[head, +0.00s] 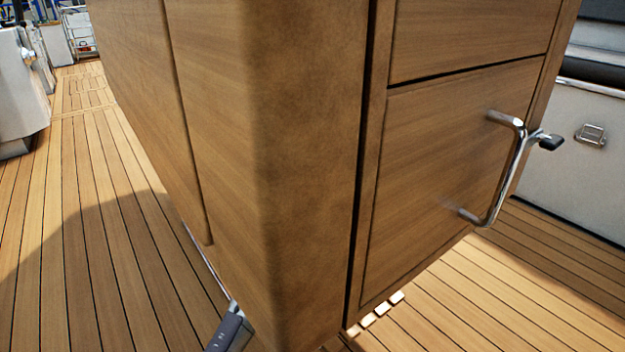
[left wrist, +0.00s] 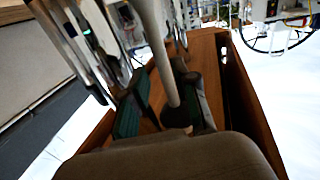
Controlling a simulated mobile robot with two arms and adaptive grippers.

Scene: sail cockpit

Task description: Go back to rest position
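My left gripper (left wrist: 163,108) shows in the left wrist view. Its two dark fingers with green pads stand apart. A pale pole (left wrist: 160,50) passes between them in the picture, with wood visible beside it. I see no clear contact between the pole and the pads. My right gripper is not in view.
A large wooden cabinet (head: 310,150) fills the middle of the head view, close up. Its right face has a chrome handle (head: 517,165). Plank deck (head: 90,250) is open at left. A white side wall (head: 585,175) stands at right.

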